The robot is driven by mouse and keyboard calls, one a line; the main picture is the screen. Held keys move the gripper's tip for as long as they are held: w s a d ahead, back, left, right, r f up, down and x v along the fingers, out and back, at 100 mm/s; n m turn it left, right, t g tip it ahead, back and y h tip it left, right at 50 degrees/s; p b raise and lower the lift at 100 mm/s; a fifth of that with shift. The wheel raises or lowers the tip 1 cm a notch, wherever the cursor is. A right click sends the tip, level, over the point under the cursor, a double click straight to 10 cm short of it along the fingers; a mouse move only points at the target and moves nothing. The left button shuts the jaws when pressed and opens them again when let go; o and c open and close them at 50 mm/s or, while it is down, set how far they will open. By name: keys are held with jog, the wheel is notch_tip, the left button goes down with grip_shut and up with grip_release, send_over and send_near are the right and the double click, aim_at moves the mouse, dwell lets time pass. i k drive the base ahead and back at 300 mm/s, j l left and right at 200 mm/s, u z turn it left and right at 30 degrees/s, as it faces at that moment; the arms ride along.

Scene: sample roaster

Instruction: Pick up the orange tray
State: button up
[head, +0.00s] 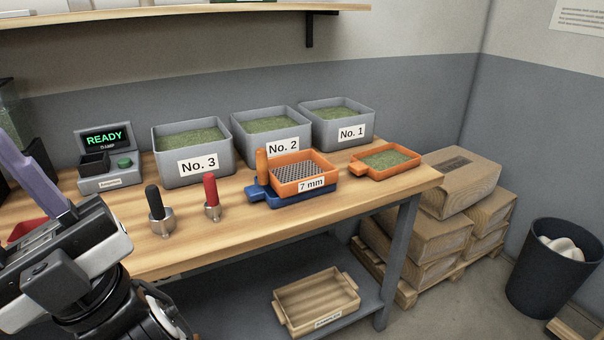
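A small orange tray (407,172) with a short handle on its left sits near the right end of the wooden bench and holds green beans. An orange sieve (318,186) marked "7 mm", with a perforated floor and an upright orange handle, rests on a blue tray (290,200) just left of it. My gripper (32,172) is at the far left edge, well apart from both orange things. One purple finger shows; I cannot make out the other or the gap between them.
Grey bins No. 3 (190,168), No. 2 (240,145) and No. 1 (323,128) line the back. A black-handled tool (155,202) and a red-handled tool (211,190) stand in front. Boxes (462,180) and a dark bin (535,275) stand right of the bench (250,232).

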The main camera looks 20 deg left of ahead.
aim_at(383, 161)
jog(key=i+z, duration=0.4)
jog(key=i+j+z, duration=0.4)
jog(key=i, duration=0.15)
jog(key=i+l, duration=0.05)
jog(key=l, duration=0.05)
